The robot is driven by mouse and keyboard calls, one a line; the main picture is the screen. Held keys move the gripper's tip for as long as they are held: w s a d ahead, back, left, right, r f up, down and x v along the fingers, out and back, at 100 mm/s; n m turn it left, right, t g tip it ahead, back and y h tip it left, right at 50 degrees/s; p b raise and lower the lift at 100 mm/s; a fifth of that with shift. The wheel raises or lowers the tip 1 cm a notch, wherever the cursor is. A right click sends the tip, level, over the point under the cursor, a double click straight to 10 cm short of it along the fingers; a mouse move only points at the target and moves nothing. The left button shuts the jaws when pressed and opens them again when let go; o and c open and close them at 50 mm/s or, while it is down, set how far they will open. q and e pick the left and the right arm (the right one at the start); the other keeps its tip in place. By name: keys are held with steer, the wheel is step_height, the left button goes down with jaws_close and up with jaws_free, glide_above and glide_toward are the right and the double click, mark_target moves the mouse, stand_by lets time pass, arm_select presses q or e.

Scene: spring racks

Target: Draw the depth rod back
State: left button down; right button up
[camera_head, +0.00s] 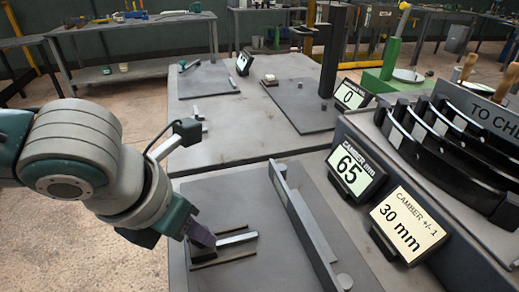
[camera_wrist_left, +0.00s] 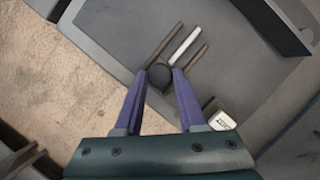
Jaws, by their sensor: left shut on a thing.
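The depth rod (camera_head: 237,239) is a bright metal bar lying between two dark guide rails on the near grey plate. In the left wrist view the rod (camera_wrist_left: 185,45) ends in a dark round knob (camera_wrist_left: 160,75). My left gripper (camera_head: 203,237) reaches in from the left with its purple fingers low at the rod's left end. The wrist view shows the fingers on either side of the knob, shut on it. The head view hides the knob behind the fingers. My right gripper is not in view.
A long upright bar (camera_head: 302,226) stands on the plate right of the rod. A display reading 65 (camera_head: 354,171) and a card reading 30 mm (camera_head: 408,224) stand further right, beside a rack of curved dark leaves (camera_head: 440,150). Bare plate lies between the rod and the bar.

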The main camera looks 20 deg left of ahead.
arm_select(q)
steer(key=shift+a, duration=0.15)
steer(key=c, duration=0.7)
jaws_free()
steer(key=shift+s+a, duration=0.1)
steer(key=shift+o, duration=0.9)
steer(key=p+v, duration=0.2)
steer(key=v, duration=0.8)
